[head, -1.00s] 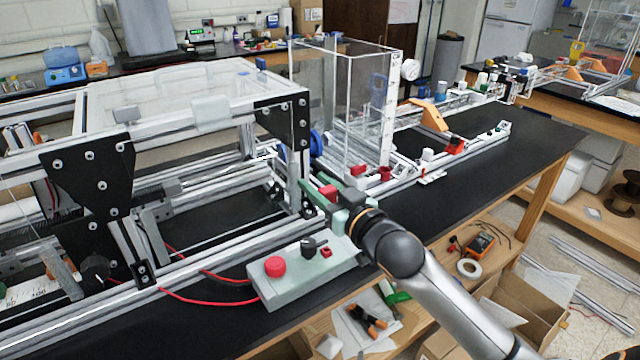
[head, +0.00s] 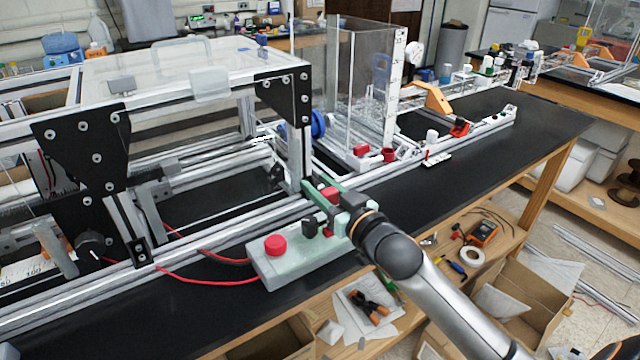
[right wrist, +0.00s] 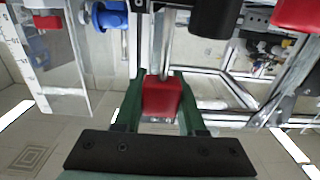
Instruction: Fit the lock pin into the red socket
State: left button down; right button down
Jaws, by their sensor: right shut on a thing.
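My right gripper (head: 322,192) has green fingers and is shut on a red block (right wrist: 162,98), which I take to be the lock pin's head. It shows in the head view (head: 330,193) too. A silver rod (right wrist: 166,45) lines up beyond the block; I cannot tell if it belongs to it. The gripper is over the back edge of the pale control box (head: 285,265), beside the black knob (head: 309,228). A small red part (head: 328,234) on the box, probably the red socket, is mostly hidden by the gripper. My left gripper is not in view.
A red button (head: 275,245) stands on the box's left end, with red cables leaving it. The aluminium frame with black plates (head: 85,145) rises behind and left. A clear tank (head: 362,90) stands behind.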

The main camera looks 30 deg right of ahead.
jog(key=shift+p, duration=0.95)
dwell(1.5)
jog(key=shift+f+b, duration=0.85)
jog(key=shift+f, duration=0.45)
jog(key=shift+c, duration=2.1)
grip_release()
jog(key=shift+s, duration=0.15)
jog(key=s, duration=1.2)
jog(key=shift+d+b, duration=0.45)
jog(key=shift+s, duration=0.1)
